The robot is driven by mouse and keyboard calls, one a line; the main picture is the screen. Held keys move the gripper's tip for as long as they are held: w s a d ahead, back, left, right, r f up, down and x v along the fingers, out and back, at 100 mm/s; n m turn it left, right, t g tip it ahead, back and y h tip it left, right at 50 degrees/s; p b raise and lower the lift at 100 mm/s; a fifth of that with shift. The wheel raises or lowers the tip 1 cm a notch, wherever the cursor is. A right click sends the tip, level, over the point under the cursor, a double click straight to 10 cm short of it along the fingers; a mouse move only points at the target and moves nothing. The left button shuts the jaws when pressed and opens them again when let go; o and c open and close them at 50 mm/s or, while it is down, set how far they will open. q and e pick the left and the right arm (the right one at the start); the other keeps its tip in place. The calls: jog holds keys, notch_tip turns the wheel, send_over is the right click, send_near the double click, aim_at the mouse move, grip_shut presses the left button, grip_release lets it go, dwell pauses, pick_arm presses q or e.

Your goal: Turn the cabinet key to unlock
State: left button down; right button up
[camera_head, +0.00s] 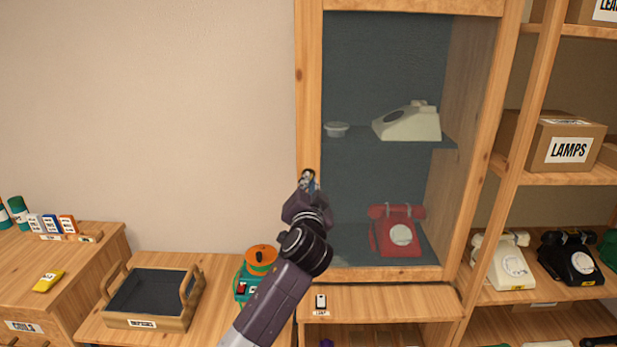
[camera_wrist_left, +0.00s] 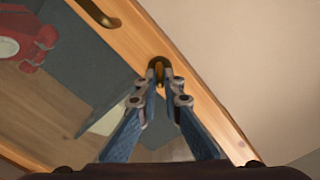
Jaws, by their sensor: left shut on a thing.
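The glass-fronted wooden cabinet (camera_head: 309,85) stands in the middle of the head view, its door closed. My left gripper (camera_head: 308,180) is at the left side of the door frame. In the left wrist view the fingertips of my left gripper (camera_wrist_left: 162,82) are closed around the dark brass key (camera_wrist_left: 157,66) at the lock in the wooden frame. The fingers cover most of the key, so its turn angle is unclear. A brass handle (camera_wrist_left: 97,12) is on the same frame, apart from the fingers. My right gripper is out of view.
A red phone (camera_head: 398,234) and a cream phone (camera_head: 408,122) sit behind the glass. A handled tray (camera_head: 153,320) and an orange-topped teal item (camera_head: 261,258) stand on the bench at left. Open shelves with a LAMPS box (camera_head: 566,148) stand right. The wall left is clear.

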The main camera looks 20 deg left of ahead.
pick_arm(q)
jog(key=shift+d+f+m+p, duration=0.1)
jog(key=shift+m+p, duration=1.4)
jog(key=shift+m, duration=1.05)
jog(key=shift+f+m+p, duration=0.1)
jog(key=shift+m+p, duration=1.35)
jog(key=shift+m, duration=1.1)
jog(key=c, duration=2.1)
grip_release()
